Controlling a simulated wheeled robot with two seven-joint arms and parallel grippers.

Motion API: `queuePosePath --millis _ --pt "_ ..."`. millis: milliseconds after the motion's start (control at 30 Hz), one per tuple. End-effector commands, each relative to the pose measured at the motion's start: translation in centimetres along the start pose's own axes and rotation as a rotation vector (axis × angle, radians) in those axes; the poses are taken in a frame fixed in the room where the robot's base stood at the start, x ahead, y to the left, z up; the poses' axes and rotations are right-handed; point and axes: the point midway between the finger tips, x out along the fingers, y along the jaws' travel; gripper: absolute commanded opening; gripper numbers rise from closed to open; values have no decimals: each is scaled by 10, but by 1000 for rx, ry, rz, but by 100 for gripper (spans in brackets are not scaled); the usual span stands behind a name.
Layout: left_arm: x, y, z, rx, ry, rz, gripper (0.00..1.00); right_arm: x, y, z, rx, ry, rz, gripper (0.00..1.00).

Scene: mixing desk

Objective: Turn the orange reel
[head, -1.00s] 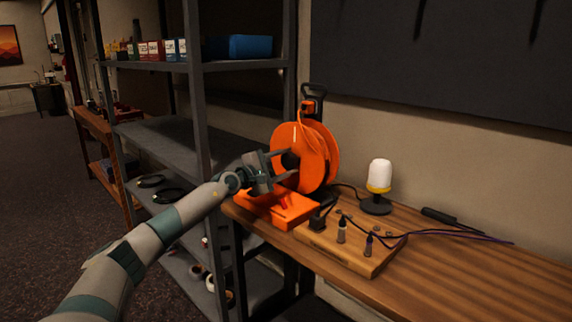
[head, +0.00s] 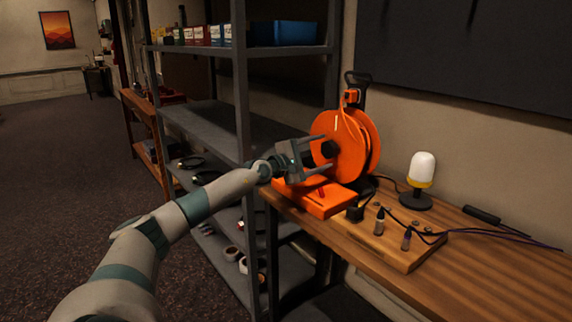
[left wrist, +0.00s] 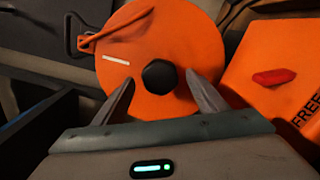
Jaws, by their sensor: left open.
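The orange reel (head: 345,143) stands upright at the back left of the wooden desk, with a black hub knob on its face. It fills the upper middle of the left wrist view (left wrist: 185,45), where the dark knob (left wrist: 160,77) shows between the fingertips. My left gripper (head: 322,154) is open in front of the reel's face, its fingers pointing at the knob, one on each side. In the left wrist view the fingers (left wrist: 160,88) look apart from the knob; I cannot tell if either touches the reel. My right gripper is not in view.
An orange box (head: 318,203) with a red switch lies just below my left gripper. A wooden block with plugs (head: 395,246), a white and yellow lamp (head: 421,178) and cables sit to the right. A grey metal shelf (head: 243,130) stands close on the left.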

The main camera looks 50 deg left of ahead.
Motion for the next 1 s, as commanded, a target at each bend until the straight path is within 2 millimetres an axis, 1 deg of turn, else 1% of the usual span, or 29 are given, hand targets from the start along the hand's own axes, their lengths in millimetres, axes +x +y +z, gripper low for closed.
queuePosePath --millis 33,300,667,733,900,1000 --pt "-6 -1 0 5 0 -3 66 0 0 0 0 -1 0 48" --pt "-36 -1 0 5 1 -5 66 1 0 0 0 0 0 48" --pt "-68 -2 -2 5 3 -3 66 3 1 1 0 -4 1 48" --pt "-74 -2 -3 5 4 -3 66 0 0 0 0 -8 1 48" --pt "-84 -2 -2 6 2 -3 66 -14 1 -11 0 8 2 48" --pt "-90 -3 -1 5 1 -6 66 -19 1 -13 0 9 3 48"
